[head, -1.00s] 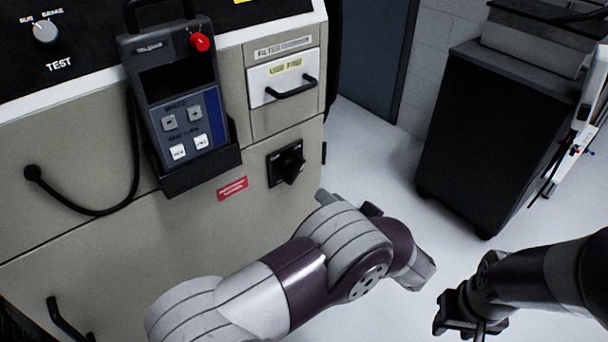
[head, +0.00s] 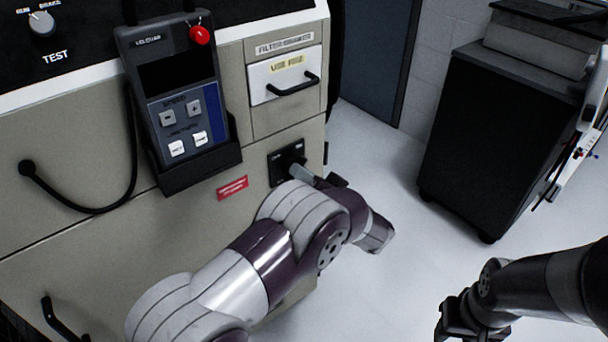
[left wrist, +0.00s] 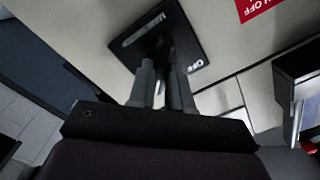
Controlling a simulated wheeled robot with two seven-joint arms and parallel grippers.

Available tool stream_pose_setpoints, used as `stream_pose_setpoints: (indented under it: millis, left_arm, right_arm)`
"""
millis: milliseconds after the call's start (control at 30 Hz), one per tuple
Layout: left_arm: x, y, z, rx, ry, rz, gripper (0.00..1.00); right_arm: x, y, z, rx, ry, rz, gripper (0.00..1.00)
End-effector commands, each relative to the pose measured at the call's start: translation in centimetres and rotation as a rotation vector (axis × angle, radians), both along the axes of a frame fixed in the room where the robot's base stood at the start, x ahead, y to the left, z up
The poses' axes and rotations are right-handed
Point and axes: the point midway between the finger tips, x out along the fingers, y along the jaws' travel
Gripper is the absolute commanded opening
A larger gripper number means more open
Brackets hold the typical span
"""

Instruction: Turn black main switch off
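The black main switch (head: 286,160) is a dark rotary knob on a square black plate, low on the right of the beige cabinet front. My left gripper (head: 305,174) is at the switch, and its forearm partly covers the plate in the head view. In the left wrist view, the switch plate (left wrist: 152,38) with a white "OFF" mark lies just beyond the two grey fingers (left wrist: 163,80). The fingers stand a little apart, with the dark knob in line between their tips. Whether they press on it is unclear. My right gripper (head: 468,322) is low at the right, away from the cabinet.
A red label (head: 232,187) is left of the switch. A handheld control pendant (head: 178,95) sits in a holder above it. A drawer with a black handle (head: 292,83) is above the switch. A dark cabinet (head: 490,135) stands at the right, with open floor between.

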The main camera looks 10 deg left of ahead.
Motion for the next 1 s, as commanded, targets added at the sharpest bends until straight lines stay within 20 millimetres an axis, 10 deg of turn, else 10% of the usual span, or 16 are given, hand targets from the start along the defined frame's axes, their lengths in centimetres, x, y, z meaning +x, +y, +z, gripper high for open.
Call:
stream_pose_setpoints:
  millis: [1000]
  left_arm:
    - [-0.2, 0.1, 0.1, -0.382, -0.492, 0.0, 0.0]
  right_arm:
    - [0.0, 0.0, 1.7, 0.0, 0.0, 0.0, 0.43]
